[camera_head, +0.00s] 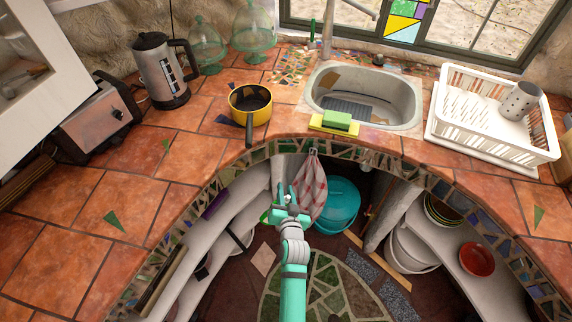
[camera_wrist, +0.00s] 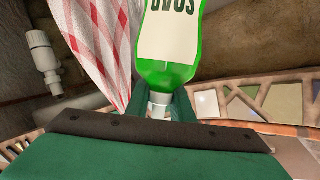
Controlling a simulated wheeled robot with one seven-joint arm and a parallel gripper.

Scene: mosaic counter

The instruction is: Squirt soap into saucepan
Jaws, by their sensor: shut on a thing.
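The yellow saucepan (camera_head: 250,106) sits on the tiled counter left of the sink. Its inside is dark and its handle points toward the front edge. My gripper (camera_head: 287,207) is in front of and below the counter edge, lower right of the saucepan in the head view. In the wrist view, my gripper (camera_wrist: 157,104) is shut on the white neck of the green soap bottle (camera_wrist: 168,72). The bottle has a cream label with its lettering upside down in that picture. In the head view the bottle is mostly indistinct around the gripper.
A green-and-yellow sponge (camera_head: 336,122) lies at the front of the sink (camera_head: 365,95). A kettle (camera_head: 161,70) and toaster (camera_head: 95,118) stand left. A white dish rack (camera_head: 492,112) is right. A checked towel (camera_head: 311,186) hangs close behind my gripper. The left counter is mostly clear.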

